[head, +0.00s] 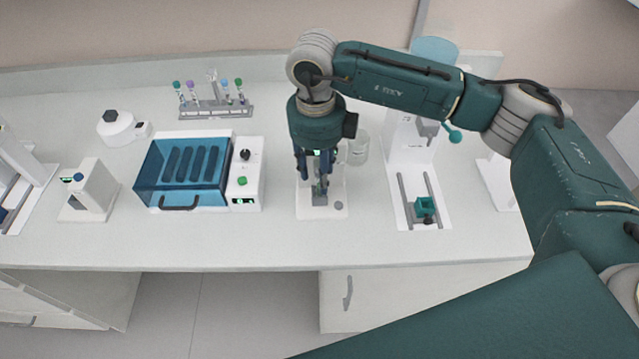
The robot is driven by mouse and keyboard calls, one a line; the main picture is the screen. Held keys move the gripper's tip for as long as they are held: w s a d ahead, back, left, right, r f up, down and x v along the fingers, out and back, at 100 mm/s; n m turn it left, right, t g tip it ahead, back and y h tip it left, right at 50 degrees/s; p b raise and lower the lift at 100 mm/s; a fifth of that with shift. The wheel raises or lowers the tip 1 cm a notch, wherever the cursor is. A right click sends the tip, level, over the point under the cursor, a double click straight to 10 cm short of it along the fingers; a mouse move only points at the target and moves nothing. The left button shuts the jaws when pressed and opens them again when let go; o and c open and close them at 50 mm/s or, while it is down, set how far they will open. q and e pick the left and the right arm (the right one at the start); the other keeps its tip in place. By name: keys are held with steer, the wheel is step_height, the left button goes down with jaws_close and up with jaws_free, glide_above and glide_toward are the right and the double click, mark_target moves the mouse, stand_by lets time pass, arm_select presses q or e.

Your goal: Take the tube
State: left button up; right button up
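Several capped tubes stand upright in a grey rack (216,109) at the back left of the bench. My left gripper is out of view.
A blue-lidded box (183,172) stands left of the device, with a white control unit beside it. A glass beaker (358,149) is close behind my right gripper. A white instrument (411,180) with a teal block stands to the right. The bench front is clear.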

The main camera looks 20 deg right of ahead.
jaws_close()
steer(key=shift+r, duration=0.15)
steer(key=shift+w+r+b, duration=0.1)
steer(key=shift+r+b, duration=0.2)
steer(key=shift+r, duration=0.3)
step_height(320, 180, up, 19)
steer(key=b, duration=0.3)
steer(key=shift+f, duration=0.15)
steer(key=shift+f, duration=0.1)
